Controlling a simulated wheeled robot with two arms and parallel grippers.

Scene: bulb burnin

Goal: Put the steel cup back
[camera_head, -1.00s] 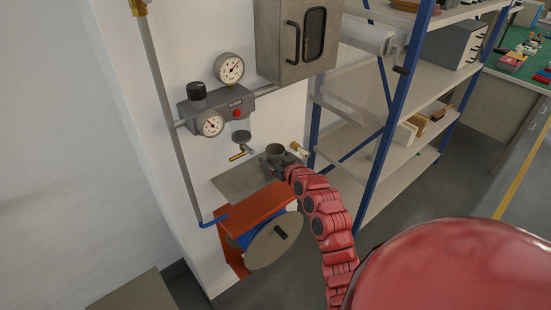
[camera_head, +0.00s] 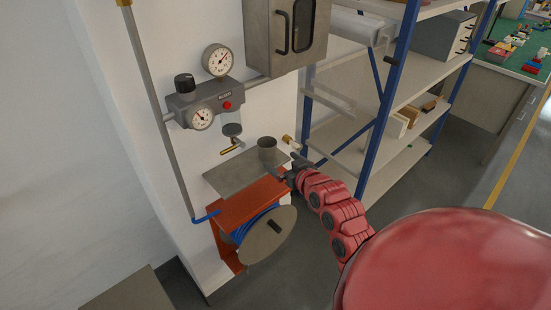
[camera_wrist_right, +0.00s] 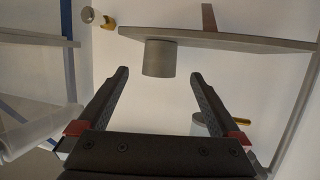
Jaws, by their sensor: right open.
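The steel cup (camera_head: 267,149) is a small grey cylinder standing upright on a thin grey metal shelf (camera_head: 225,180) on the wall. My right gripper (camera_head: 283,166) is open and empty, just to the right of the cup and apart from it. In the right wrist view, which is upside down, the cup (camera_wrist_right: 159,60) shows against the shelf (camera_wrist_right: 225,39). It lies beyond the two spread fingertips (camera_wrist_right: 160,77), roughly centred between them. My left gripper is not in view.
A brass-ended fitting (camera_head: 288,141) sticks out right of the cup. A regulator with gauges (camera_head: 205,104) and a small brass tap (camera_head: 230,147) are on the wall. An orange reel bracket (camera_head: 250,202) with blue hose sits below. Blue-post shelving (camera_head: 388,110) stands at right.

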